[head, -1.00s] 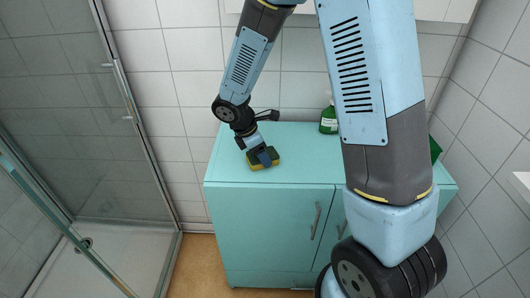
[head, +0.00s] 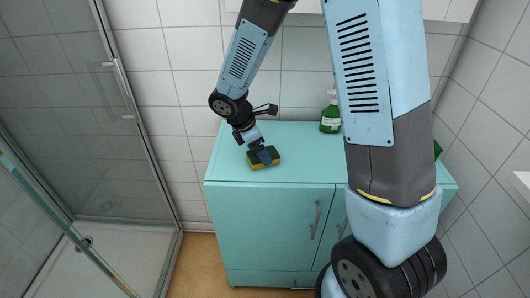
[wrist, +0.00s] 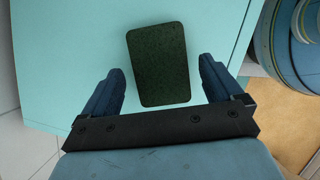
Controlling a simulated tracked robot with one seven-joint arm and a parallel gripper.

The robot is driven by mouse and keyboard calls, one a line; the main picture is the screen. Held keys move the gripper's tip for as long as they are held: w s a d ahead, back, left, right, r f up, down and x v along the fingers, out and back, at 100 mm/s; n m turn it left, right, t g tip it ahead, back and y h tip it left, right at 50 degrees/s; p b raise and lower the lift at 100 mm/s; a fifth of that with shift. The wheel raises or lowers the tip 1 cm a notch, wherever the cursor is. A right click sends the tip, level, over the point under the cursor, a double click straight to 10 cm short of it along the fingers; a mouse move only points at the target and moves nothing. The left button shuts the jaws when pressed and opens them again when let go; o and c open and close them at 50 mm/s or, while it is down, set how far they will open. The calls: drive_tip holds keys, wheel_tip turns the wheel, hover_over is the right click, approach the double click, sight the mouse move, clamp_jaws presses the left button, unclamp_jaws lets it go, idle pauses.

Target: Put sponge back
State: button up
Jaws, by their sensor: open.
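The sponge (head: 257,163) is yellow with a dark green top. It lies flat on the teal cabinet top (head: 300,150), near its left front part. In the wrist view the sponge's dark green face (wrist: 158,65) lies ahead of and partly between the two blue fingers. My gripper (wrist: 158,80) is open, with a gap on each side of the sponge. In the head view my gripper (head: 267,155) is right at the sponge and hides part of its top.
A green bottle with a white pump (head: 330,119) stands toward the back of the cabinet top, partly behind my arm. A glass shower enclosure (head: 75,120) is at left. The cabinet doors (head: 270,235) are closed. Tiled walls (head: 170,110) stand behind and at right.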

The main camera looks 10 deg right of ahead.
drive_tip(key=v, duration=1)
drive_tip(key=shift+r, duration=0.25)
drive_tip(key=s+d+r+m+t+y, duration=0.4)
drive_tip(key=s+d+r+m, duration=1.3)
drive_tip(key=s+d+m, duration=0.1)
drive_tip(key=shift+s+m+t, duration=0.4)
drive_tip(key=shift+s+m, duration=0.5)
drive_tip(key=shift+m, duration=0.2)
